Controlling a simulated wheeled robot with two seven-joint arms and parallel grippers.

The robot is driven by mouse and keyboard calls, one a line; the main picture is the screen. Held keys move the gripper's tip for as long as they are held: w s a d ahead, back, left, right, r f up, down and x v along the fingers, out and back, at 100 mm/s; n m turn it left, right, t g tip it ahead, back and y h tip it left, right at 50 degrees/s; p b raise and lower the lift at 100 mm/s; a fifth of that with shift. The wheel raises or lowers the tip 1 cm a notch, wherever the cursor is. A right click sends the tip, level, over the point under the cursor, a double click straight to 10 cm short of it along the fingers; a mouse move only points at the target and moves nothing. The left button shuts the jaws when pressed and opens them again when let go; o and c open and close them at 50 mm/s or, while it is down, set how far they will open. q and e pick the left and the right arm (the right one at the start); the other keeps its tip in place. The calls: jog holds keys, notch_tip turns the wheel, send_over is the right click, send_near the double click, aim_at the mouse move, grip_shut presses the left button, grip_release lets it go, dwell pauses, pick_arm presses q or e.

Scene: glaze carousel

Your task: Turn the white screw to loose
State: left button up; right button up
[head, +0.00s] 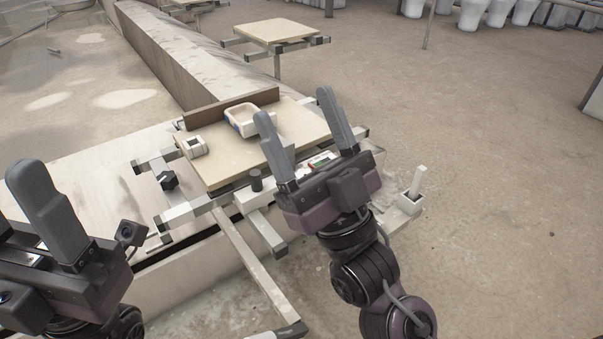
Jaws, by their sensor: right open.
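My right gripper (296,106) is open and empty, its two grey fingers pointing up in the picture, in front of the board's right part. My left gripper (45,205) is at the lower left; one grey finger shows clearly, and its opening cannot be judged. I cannot identify the white screw for certain. A white upright peg (418,181) stands in a small pale block (410,203) right of my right gripper, apart from it. A black knob (168,180) sits on the frame's left side, and a dark cylinder (256,180) stands at the board's front edge.
A pale square board (222,163) on a metal frame carries a white dish (241,121) and a small white block (193,146). A second board (276,30) stands behind. White vessels (500,12) line the back.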

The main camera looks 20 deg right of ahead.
jog(key=w+f+m+g+h+p, duration=0.1)
jog(key=w+f+g+h, duration=0.3)
jog(key=f, duration=0.4)
jog(key=w+f+m+g+h, duration=0.1)
jog(key=w+f+g+h, duration=0.25)
jog(key=f, duration=0.45)
jog(key=s+d+f+g+h, duration=0.2)
jog(key=d+f+g, duration=0.2)
jog(key=f+g, duration=0.5)
jog(key=m+t+y+p, duration=0.1)
jog(key=m+t+y, duration=0.5)
jog(key=m, duration=2.8)
send_near(300, 175)
jog(key=w+f, duration=0.1)
jog(key=w, duration=0.3)
jog(key=b+x, duration=0.1)
jog(key=x, duration=0.6)
jog(key=shift+a+f+b, duration=0.2)
jog(key=shift+a+b, duration=0.2)
jog(key=shift+a, duration=0.1)
